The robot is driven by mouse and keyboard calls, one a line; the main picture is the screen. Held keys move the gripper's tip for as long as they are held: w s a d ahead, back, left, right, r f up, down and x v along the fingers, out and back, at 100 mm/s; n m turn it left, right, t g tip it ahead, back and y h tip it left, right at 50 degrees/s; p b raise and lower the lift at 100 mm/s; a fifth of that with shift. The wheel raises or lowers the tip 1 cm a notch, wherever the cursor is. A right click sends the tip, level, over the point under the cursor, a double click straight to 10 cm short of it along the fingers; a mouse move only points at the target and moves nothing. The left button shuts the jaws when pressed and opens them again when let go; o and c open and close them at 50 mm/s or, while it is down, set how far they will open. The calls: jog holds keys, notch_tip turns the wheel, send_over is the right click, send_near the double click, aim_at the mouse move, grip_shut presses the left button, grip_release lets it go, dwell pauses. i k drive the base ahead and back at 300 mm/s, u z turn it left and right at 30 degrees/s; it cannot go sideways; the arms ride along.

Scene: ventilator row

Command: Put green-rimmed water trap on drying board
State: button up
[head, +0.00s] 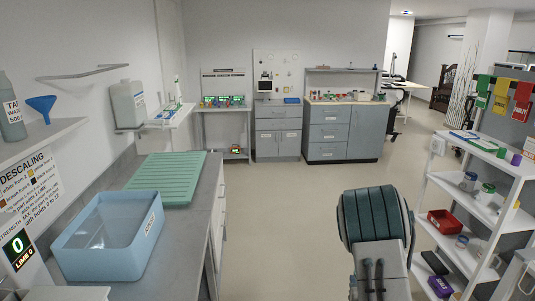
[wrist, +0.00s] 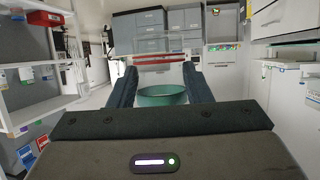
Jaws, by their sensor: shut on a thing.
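My gripper (wrist: 160,70) shows in the wrist view, its two dark fingers shut on the green-rimmed water trap (wrist: 162,95). The trap has a green ring nearest the wrist, with a clear body and a red band (wrist: 158,58) beyond it, between and past the fingertips. The wrist picture looks upside down. The drying board (head: 168,178), a green ribbed mat, lies flat on the grey counter at left in the head view, with nothing on it. In the head view my arm is at lower right; gripper and trap cannot be made out there.
A pale blue basin (head: 110,235) stands on the counter in front of the board. A white shelf rack (head: 480,205) with jars and bins stands at right. Grey cabinets (head: 342,130) and a small stand (head: 226,118) line the back wall. The floor between is clear.

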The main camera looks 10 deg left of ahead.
aim_at(173, 169)
jog(key=i, duration=1.3)
jog(key=u, duration=0.3)
jog(key=i, duration=1.3)
jog(key=u, duration=0.6)
jog(key=i, duration=1.2)
jog(key=u, duration=0.35)
